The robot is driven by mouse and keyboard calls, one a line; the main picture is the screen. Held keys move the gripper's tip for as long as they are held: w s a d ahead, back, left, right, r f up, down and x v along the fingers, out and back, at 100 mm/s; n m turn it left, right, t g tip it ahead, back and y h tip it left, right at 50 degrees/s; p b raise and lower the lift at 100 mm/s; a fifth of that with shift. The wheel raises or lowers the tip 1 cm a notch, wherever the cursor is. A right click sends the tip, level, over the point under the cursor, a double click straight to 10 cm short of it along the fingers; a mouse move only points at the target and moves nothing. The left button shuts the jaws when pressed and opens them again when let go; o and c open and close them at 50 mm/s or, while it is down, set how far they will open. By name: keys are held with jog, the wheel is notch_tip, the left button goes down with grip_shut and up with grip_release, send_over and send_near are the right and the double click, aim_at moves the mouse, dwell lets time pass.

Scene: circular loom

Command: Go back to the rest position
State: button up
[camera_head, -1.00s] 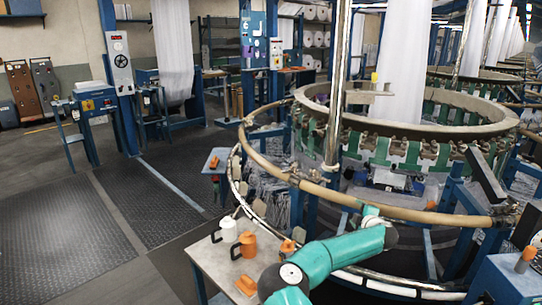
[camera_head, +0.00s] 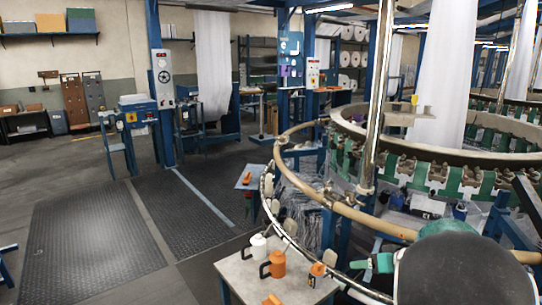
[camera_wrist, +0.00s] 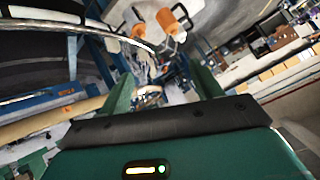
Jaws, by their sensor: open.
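My gripper (camera_wrist: 162,82) shows in the wrist view with its two green fingers apart and nothing between them. In the head view my arm is at the lower right, in front of the loom's tan outer rail (camera_head: 395,228), and partly hides it. Small green and black parts of my gripper (camera_head: 372,264) show left of the arm, beside the small table. The circular loom (camera_head: 455,152) fills the right side.
A small table (camera_head: 240,270) holds a white jug (camera_head: 258,246), an orange jug (camera_head: 274,264) and smaller orange items. A vertical pole (camera_head: 376,110) stands by the rail. Open floor with dark mats (camera_head: 90,240) lies at the left.

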jog(key=s+a+r+g, duration=0.2)
jog(key=s+a+r, duration=0.2)
jog(key=s+a, duration=0.3)
jog(key=s+a+r+g, duration=0.2)
jog(key=s+a+r, duration=0.15)
jog(key=s, duration=0.65)
jog(key=s+r+m+t+h, duration=0.1)
jog(key=s+h, duration=0.5)
jog(key=s, duration=0.6)
jog(key=shift+s+a+r+m, duration=0.25)
jog(key=shift+a+r+m, duration=0.05)
jog(key=shift+r+m, duration=0.1)
jog(key=c, duration=0.6)
jog(key=shift+a, duration=0.1)
jog(key=shift+c, duration=0.6)
jog(key=shift+a, duration=0.1)
